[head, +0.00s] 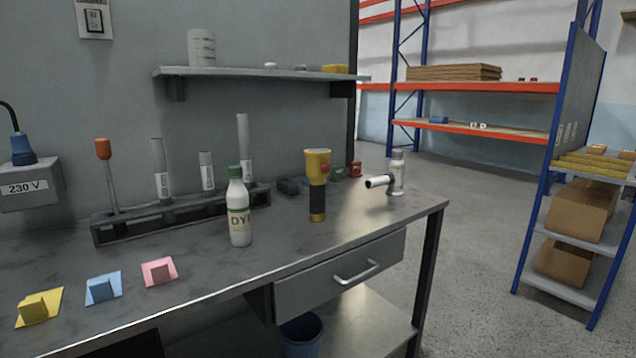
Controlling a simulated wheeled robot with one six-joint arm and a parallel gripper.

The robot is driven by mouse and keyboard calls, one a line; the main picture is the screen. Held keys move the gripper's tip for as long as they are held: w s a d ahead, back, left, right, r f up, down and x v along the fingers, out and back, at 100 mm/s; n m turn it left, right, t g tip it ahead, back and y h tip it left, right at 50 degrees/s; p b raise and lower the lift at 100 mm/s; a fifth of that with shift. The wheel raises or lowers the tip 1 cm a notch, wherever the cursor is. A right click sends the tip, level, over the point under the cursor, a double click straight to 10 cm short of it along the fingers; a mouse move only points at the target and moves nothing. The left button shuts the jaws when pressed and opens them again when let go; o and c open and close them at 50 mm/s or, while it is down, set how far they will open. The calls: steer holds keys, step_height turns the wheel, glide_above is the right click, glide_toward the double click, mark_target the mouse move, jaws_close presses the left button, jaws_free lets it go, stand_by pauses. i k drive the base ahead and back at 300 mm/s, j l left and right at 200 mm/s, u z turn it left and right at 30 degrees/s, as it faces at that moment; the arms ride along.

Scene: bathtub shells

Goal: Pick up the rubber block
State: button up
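I cannot tell for certain which thing is the rubber block. Three small blocks sit on thin square sheets of matching colour at the front left of the grey workbench (190,275): a yellow block (34,309), a blue block (101,289) and a pink block (160,271). A dark block (288,187) lies farther back, right of the rack, partly behind other things. A small green item (337,174) and a red item (355,169) sit near it. My gripper is not in view.
A white bottle with green cap (239,212), a yellow-black torch (317,188) and a metal fitting (393,177) stand mid-bench. A dark rack (125,228) holds upright tubes along the wall. A shelf (260,73) hangs above. The bench's front middle is clear.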

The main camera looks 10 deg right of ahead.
mark_target(289, 188)
steer(key=u, duration=2.7)
steer(key=l+z, duration=0.1)
steer(key=z, duration=2.6)
steer(key=i+l+u, duration=0.15)
steer(key=i+l, duration=0.45)
